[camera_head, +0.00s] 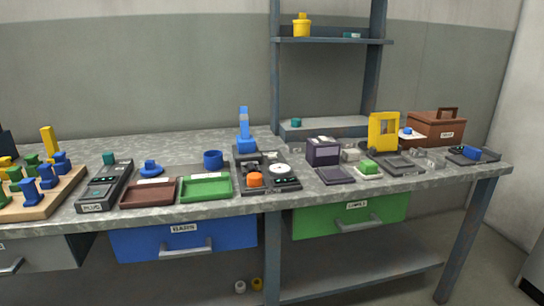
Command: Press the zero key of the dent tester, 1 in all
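A dark instrument (290,187) stands on the middle of the bench. It has a white round dial (280,170), an orange knob (255,180) and a small green spot below the dial. It may be the dent tester, but no readable label confirms this. A dark flat device (108,186) with a small screen and a label at its front stands farther left, with a teal block (109,158) at its back end. No key marked zero can be made out on either device. My gripper is not in view.
A brown tray (149,204) and a green tray (206,200) lie left of the instrument. A blue column (244,130) rises behind it. A dark box (322,152), a yellow frame (375,132) and a brown toolbox (437,129) stand right. A wooden pegboard (61,198) is at left.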

